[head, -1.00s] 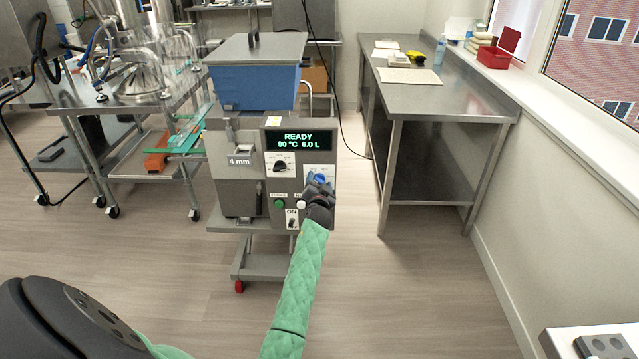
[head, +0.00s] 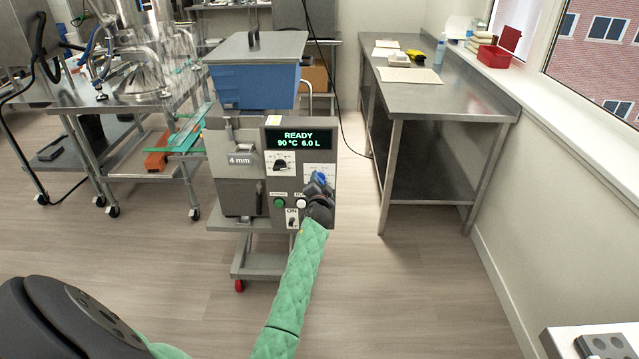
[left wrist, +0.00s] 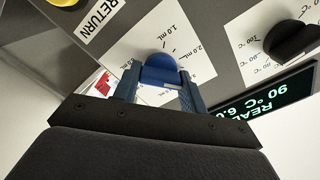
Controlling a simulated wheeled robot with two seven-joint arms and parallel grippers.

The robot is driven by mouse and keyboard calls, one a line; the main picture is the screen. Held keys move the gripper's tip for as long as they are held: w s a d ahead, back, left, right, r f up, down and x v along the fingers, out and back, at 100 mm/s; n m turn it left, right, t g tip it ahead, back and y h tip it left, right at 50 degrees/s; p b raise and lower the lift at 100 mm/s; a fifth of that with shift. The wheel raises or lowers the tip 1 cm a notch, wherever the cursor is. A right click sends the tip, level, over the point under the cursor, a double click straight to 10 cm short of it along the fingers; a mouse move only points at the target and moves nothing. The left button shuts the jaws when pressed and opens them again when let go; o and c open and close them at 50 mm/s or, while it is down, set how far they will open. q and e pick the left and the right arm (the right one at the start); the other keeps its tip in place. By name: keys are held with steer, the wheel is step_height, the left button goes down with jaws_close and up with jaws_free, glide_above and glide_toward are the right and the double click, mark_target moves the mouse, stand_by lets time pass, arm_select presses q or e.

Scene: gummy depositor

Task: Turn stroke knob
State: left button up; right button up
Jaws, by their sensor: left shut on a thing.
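The blue stroke knob (head: 320,178) is on the right of the depositor's front panel (head: 262,220). In the left wrist view the blue knob (left wrist: 162,72) sits on a white dial plate (left wrist: 200,35) with mL marks, including 1.0 mL and 2.0 mL. My left gripper (head: 318,188) reaches the panel on a green-sleeved arm. In the left wrist view its two blue-grey fingers (left wrist: 160,84) are on either side of the knob, shut on it. The knob's pointer is hard to make out. My right gripper is not in view.
The display (head: 299,139) reads READY, 90 °C, 6.0 L. A black temperature knob (head: 281,166), a green button (head: 279,203), a white button (head: 301,200) and an ON switch (head: 292,221) are close by. A steel table (head: 440,100) stands at right, with clear floor between.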

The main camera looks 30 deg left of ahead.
arm_select(q)
steer(key=m, duration=0.2)
steer(key=shift+m, duration=0.9)
steer(key=m+p, duration=0.1)
steer(key=m, duration=0.2)
steer(key=shift+m, duration=0.3)
steer(key=m+p, duration=0.4)
steer(key=m, duration=0.5)
steer(key=m+p, duration=0.4)
steer(key=m, duration=0.2)
steer(key=shift+f, duration=0.15)
steer(key=shift+s+f+m+p, duration=0.1)
steer(key=shift+f+m+p, duration=0.2)
steer(key=shift+m, duration=0.6)
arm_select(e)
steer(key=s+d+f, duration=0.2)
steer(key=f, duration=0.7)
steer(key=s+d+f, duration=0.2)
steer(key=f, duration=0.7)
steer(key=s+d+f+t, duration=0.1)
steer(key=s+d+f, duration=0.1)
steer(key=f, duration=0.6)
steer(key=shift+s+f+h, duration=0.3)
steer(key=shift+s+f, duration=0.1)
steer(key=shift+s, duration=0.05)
arm_select(q)
steer(key=shift+r, duration=0.1)
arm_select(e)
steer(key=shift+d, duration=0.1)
